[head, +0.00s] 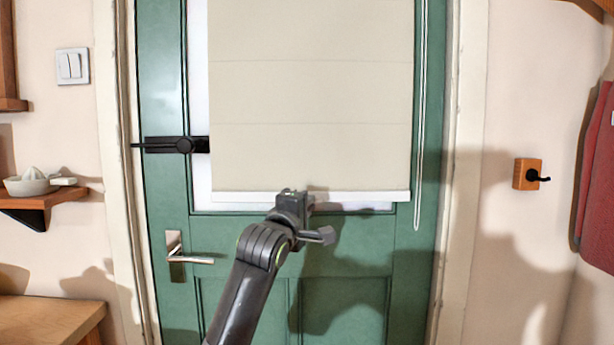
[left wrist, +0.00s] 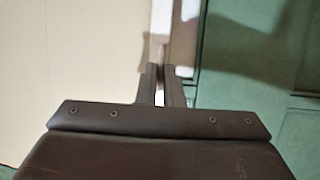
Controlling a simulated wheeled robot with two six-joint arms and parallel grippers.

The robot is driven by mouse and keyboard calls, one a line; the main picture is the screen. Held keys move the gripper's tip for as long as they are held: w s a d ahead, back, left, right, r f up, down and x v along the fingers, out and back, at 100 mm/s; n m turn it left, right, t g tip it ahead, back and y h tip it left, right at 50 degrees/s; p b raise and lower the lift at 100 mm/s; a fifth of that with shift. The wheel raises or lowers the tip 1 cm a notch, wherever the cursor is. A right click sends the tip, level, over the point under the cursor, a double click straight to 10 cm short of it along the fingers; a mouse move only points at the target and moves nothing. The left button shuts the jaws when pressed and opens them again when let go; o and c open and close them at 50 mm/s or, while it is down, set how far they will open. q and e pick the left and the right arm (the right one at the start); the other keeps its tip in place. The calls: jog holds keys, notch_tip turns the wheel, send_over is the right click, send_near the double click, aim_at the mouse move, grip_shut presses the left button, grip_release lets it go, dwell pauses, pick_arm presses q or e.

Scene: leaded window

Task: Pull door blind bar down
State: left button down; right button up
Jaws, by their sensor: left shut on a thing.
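The cream door blind (head: 310,95) hangs over the window of the green door and covers most of the glass. Its white bottom bar (head: 360,196) runs level near the window's lower edge. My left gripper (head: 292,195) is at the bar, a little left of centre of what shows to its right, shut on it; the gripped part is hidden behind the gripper. In the left wrist view the fingers (left wrist: 160,85) are close together, with the blind (left wrist: 80,60) on the left and green door on the right. My right gripper is not in view.
A metal door handle (head: 180,257) and a black latch (head: 182,145) are on the door's left side. A pull cord (head: 419,120) hangs right of the blind. A wooden hook block (head: 527,174) is on the right wall. A shelf (head: 50,198) holds a juicer at left.

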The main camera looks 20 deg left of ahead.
pick_arm(q)
notch_tip(320, 180, down, 9)
jog(key=b, duration=0.1)
jog(key=shift+r, duration=0.15)
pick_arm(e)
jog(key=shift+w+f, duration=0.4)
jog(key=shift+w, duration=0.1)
pick_arm(q)
jog(key=c, duration=1.8)
grip_release()
jog(key=shift+o, duration=1.1)
jog(key=shift+s, duration=0.1)
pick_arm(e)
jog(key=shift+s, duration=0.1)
